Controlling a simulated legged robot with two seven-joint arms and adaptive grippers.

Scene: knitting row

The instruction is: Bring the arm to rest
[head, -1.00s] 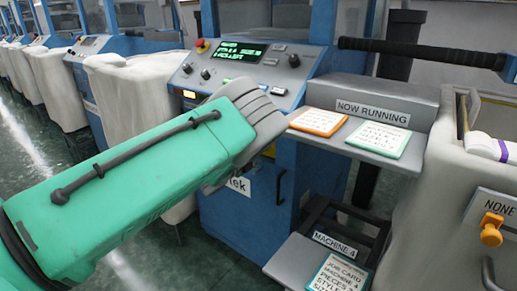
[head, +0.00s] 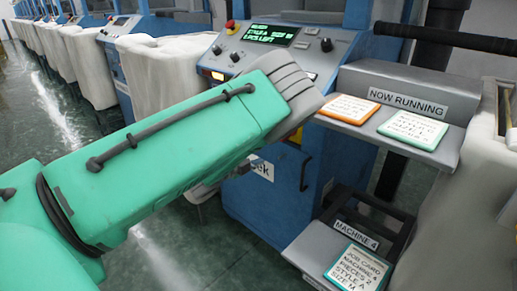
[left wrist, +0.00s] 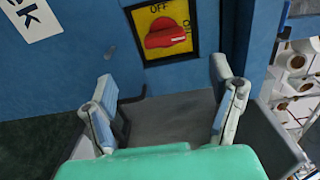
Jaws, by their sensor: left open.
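My left arm crosses the head view from the left as a green forearm (head: 175,150) with a grey wrist end, in front of the blue machine (head: 262,205). Its fingers are hidden there. In the left wrist view my left gripper (left wrist: 163,108) is open and empty, its two fingers wide apart. Beyond the fingertips is a red rotary switch (left wrist: 165,36) on a yellow plate marked OFF, on a blue panel. The fingers look apart from the switch. My right gripper is not in view.
A control panel with a lit green screen (head: 266,35) stands behind the wrist. A grey NOW RUNNING shelf (head: 350,127) holds an orange-edged card (head: 348,109) and a green-edged card (head: 413,129). A lower MACHINE 4 tray (head: 305,252) holds a job card (head: 357,270). White bins (head: 165,75) stand left.

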